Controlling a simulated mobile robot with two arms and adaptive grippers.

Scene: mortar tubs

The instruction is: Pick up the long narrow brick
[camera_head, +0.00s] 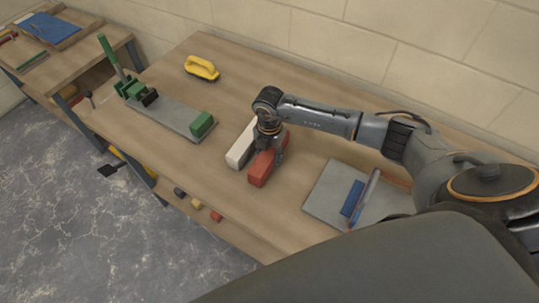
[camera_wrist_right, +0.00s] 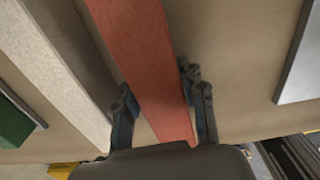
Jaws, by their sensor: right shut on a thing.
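A long narrow red brick (camera_head: 261,170) lies near the middle of the workbench in the head view. My right gripper (camera_head: 271,152) is over it from above, with its fingers shut on the brick's two long sides. In the right wrist view the red brick (camera_wrist_right: 140,50) runs between the fingers of the right gripper (camera_wrist_right: 163,108). I cannot tell whether the brick touches the bench. A long whitish brick (camera_head: 241,145) lies beside it on the left, apart from it; it also shows in the wrist view (camera_wrist_right: 50,75). My left gripper is not in view.
A green-handled tool on a grey base (camera_head: 172,116) stands to the left on the bench (camera_head: 300,212). A yellow tool (camera_head: 201,68) lies behind it. A grey plate (camera_head: 325,196) with a blue-handled item (camera_head: 352,198) lies to the right. Several small pieces sit on the lower shelf.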

